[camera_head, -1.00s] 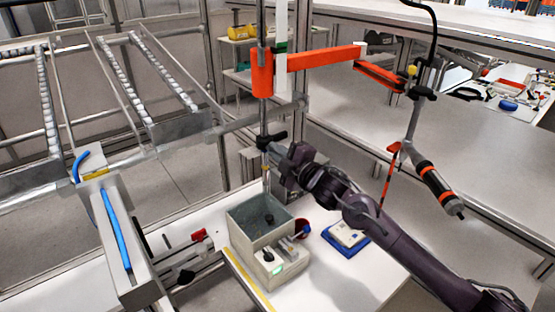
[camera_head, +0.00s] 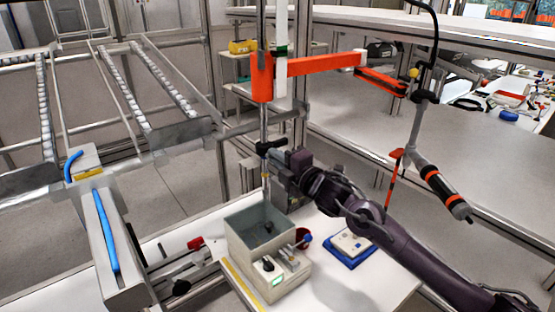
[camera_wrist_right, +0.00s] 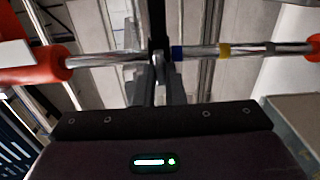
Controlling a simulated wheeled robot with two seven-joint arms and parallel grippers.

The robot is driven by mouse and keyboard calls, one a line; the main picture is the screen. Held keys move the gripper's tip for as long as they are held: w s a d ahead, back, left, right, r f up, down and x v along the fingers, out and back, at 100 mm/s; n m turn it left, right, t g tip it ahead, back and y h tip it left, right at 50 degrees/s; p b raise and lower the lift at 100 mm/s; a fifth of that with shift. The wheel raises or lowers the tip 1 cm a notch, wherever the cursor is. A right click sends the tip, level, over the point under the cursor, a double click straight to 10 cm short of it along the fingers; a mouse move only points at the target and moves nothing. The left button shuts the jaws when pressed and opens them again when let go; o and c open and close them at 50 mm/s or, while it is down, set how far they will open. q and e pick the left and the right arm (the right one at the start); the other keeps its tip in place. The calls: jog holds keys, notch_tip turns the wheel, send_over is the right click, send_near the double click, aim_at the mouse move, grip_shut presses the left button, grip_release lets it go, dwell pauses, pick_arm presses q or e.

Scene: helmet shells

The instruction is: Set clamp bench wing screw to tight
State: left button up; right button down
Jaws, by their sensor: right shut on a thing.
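The clamp's black wing screw piece (camera_head: 272,147) sits on a vertical metal rod (camera_head: 263,178) above the grey box. In the right wrist view the rod runs across the picture, and the dark clamp part (camera_wrist_right: 158,45) shows at its middle. My right gripper (camera_head: 284,158) is at the clamp from the right. In the wrist view its fingers (camera_wrist_right: 158,88) are close together, shut on the wing screw, which they partly hide. I cannot tell the screw's exact angle. My left gripper is not in view.
An open grey bath box (camera_head: 245,255) with a knob and green display stands below the rod. A blue-and-white device (camera_head: 349,246) and dark red cup (camera_head: 303,238) are to its right. An orange arm (camera_head: 315,66) reaches across above. A hanging orange-and-black tool (camera_head: 445,192) is at right.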

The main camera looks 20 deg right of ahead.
jog(key=shift+f, duration=0.1)
jog(key=c, duration=1.5)
grip_release()
jog(key=b+v, duration=0.2)
jog(key=v, duration=0.5)
jog(key=shift+s, duration=0.4)
jog(key=shift+d, duration=0.1)
jog(key=shift+s, duration=0.1)
